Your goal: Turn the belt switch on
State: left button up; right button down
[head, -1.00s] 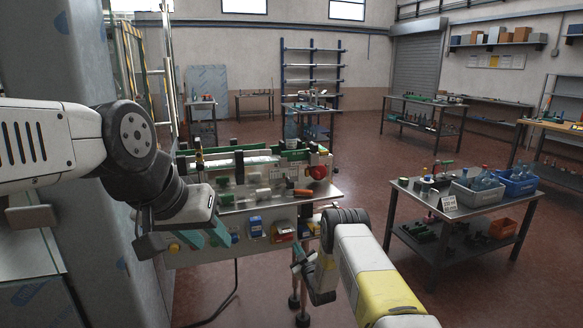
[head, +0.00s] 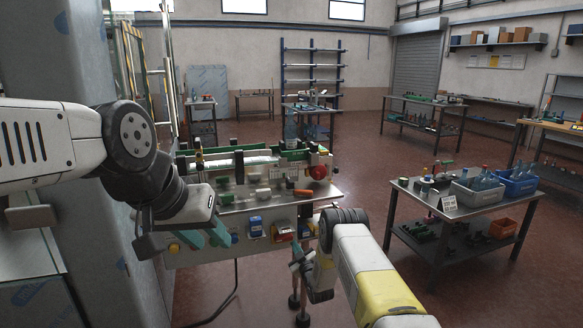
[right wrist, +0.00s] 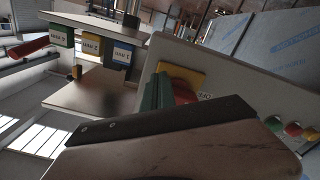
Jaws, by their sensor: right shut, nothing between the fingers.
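The belt switch appears to be the red knob on a yellow plate on the machine's front panel (head: 283,231). In the right wrist view the red knob (right wrist: 183,92) sits on the yellow plate, partly hidden by my gripper. My right gripper (head: 300,258) is shut and empty in front of the panel. Its green fingers (right wrist: 158,94) are close beside the knob in the wrist view; I cannot tell whether they touch. My left gripper (head: 204,237) has its teal fingers apart, empty, near the panel's left end.
The machine's top (head: 240,197) carries small blocks, an orange-handled tool and a round red part (head: 318,172). Coloured push buttons (right wrist: 293,129) sit on the panel beside the switch. A table with bins (head: 470,207) stands to the right. The floor between is clear.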

jog(key=shift+a+r, duration=0.2)
jog(key=shift+a, duration=0.1)
dwell(0.4)
jog(key=shift+s+a+f, duration=0.3)
jog(key=shift+a+f, duration=0.25)
jog(key=shift+f, duration=0.05)
jog(key=shift+s+a+f, duration=0.15)
jog(key=shift+a, duration=0.25)
jog(key=shift+s+a+f, duration=0.1)
jog(key=shift+a+f, duration=0.05)
jog(key=shift+a, duration=0.2)
jog(key=shift+a, duration=0.15)
jog(key=shift+f, duration=0.2)
jog(key=v, duration=0.6)
jog(key=shift+f, duration=0.2)
dwell(0.5)
